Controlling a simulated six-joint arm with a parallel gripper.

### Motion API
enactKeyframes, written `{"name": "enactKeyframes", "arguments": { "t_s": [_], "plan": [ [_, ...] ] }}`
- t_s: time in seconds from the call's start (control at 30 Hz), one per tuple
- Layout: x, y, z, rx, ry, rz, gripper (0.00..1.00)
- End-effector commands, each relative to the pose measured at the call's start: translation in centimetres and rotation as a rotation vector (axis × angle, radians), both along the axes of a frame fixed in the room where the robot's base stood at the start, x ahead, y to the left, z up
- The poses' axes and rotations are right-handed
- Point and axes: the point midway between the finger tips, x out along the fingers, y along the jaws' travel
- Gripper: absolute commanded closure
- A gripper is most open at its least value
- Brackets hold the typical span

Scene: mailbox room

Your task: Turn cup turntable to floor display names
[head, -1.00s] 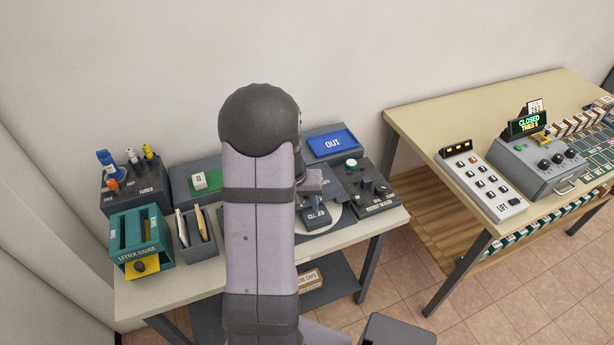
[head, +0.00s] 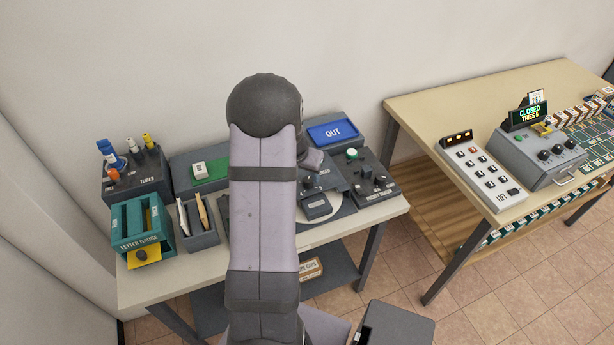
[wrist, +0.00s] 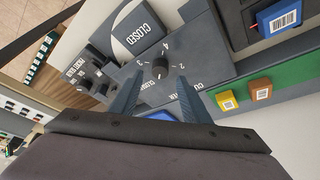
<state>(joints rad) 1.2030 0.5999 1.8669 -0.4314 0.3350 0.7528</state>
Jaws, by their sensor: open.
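In the wrist view a dark panel carries a round black knob (wrist: 160,68) with a white mark and digits around it; part of its lettering begins with "CU". My gripper (wrist: 160,78) is open, its two fingers on either side of the knob in the picture; I cannot tell whether they touch it. The disc also shows in the head view (head: 345,208), where my arm hides much of the panel. A small display (head: 457,138) tops the LIFT box; its reading is too small to make out.
A blue OUT tray (head: 333,133) stands behind, and a dark knobbed box (head: 370,180) stands right of the disc. The teal letter gauge (head: 140,228) and an envelope holder (head: 197,220) are at left.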

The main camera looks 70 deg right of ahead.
Motion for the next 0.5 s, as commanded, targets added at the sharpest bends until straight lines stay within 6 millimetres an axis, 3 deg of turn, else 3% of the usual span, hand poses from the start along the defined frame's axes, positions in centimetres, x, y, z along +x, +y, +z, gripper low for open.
{"name": "enactKeyframes", "arguments": {
  "t_s": [0.23, 0.5],
  "plan": [
    [0.0, -1.0, -2.5, 0.002, 0.001, 0.001, 0.57],
    [0.0, -1.6, -3.8, 0.000, 0.001, 0.000, 0.57]
  ]
}}
